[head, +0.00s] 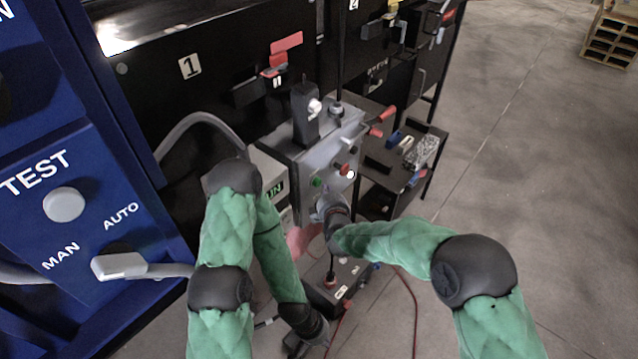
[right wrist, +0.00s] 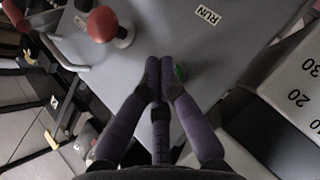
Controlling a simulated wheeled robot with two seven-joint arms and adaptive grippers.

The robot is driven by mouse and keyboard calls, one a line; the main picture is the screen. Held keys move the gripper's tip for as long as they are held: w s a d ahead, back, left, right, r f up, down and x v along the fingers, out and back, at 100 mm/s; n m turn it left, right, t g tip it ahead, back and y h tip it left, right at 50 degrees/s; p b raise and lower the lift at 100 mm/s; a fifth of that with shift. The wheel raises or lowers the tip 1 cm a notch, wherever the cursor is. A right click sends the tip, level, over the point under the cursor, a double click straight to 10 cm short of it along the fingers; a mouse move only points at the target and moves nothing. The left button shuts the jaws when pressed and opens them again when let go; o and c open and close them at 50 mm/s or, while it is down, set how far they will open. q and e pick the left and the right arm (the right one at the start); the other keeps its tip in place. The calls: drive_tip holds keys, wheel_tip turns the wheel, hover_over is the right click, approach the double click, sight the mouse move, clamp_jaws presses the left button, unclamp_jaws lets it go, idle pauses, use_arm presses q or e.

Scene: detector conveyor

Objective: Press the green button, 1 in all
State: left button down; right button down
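The green button (head: 317,182) is on the front of a grey control box (head: 325,158). In the right wrist view the green button (right wrist: 181,73) shows just right of my fingertips, partly hidden by the right finger. My right gripper (right wrist: 160,62) is shut and empty, its tips close to the panel beside the button. I cannot tell whether they touch the panel. In the head view my right gripper (head: 325,203) is just below the button, mostly hidden by its own wrist. My left gripper (head: 297,346) hangs low, away from the box; its fingers are unclear.
Red-handled levers (head: 380,122) stick out above. A blue cabinet (head: 90,190) stands left.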

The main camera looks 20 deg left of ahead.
drive_tip(key=d, duration=0.1)
drive_tip(key=s+d, duration=0.1)
drive_tip(key=d, duration=0.2)
drive_tip(key=shift+s+d, duration=0.35)
idle(0.9)
